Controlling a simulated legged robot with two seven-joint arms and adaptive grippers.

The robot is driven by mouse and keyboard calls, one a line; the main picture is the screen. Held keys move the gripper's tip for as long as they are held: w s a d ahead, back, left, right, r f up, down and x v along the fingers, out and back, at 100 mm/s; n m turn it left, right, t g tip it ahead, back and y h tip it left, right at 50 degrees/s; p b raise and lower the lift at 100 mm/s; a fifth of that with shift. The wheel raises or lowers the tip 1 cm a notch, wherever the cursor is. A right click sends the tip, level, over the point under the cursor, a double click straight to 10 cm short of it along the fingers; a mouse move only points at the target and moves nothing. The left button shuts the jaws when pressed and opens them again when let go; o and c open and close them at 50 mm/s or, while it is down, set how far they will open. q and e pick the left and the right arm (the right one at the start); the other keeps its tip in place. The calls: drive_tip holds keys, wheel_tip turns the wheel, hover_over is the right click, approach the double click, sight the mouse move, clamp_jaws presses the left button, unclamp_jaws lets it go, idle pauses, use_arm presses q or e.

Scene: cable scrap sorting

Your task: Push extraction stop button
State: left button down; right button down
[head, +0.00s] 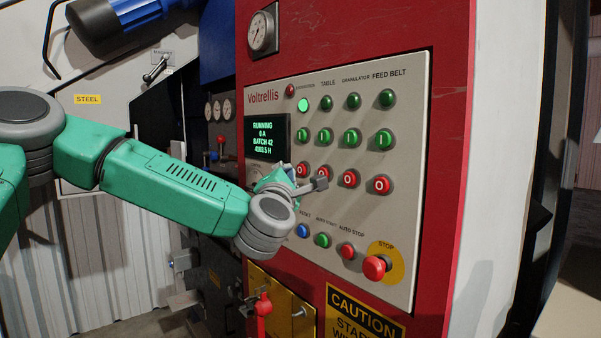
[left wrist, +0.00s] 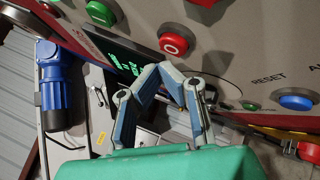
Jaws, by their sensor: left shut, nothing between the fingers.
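The grey control panel (head: 345,215) has a row of red stop buttons marked O. The extraction stop button (head: 303,170) is the leftmost one in the head view, partly hidden by my left gripper (head: 295,183). In the left wrist view a red O button (left wrist: 173,44) beside the display appears to be that button, just beyond the fingertips of my left gripper (left wrist: 172,72). The gripper is shut and empty, its tips together. I cannot tell whether they touch the button. My right gripper is in neither view.
The display (head: 263,137) reads RUNNING. The extraction lamp (head: 303,105) glows green. Green start buttons (head: 352,138) sit above the stop row. Below are a blue reset button (head: 303,231) and a large red STOP knob (head: 375,267) on a yellow disc.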

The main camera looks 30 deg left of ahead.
use_arm(q)
drive_tip(key=shift+w+d, duration=0.1)
idle(0.7)
drive_tip(key=shift+w+d+r, duration=0.1)
drive_tip(key=shift+w+d, duration=0.05)
drive_tip(key=shift+w, duration=0.1)
drive_tip(key=shift+w+d+b, duration=0.15)
drive_tip(key=shift+w+b, duration=0.25)
idle(0.7)
drive_tip(key=shift+s, duration=0.1)
drive_tip(key=shift+s+a+b, duration=0.3)
drive_tip(key=shift+s+b, duration=0.05)
drive_tip(key=shift+s, duration=0.4)
drive_tip(key=s, duration=0.1)
drive_tip(key=s+a+b, duration=0.1)
drive_tip(key=s, duration=0.1)
drive_tip(key=s+a, duration=0.1)
drive_tip(key=shift+s, duration=0.3)
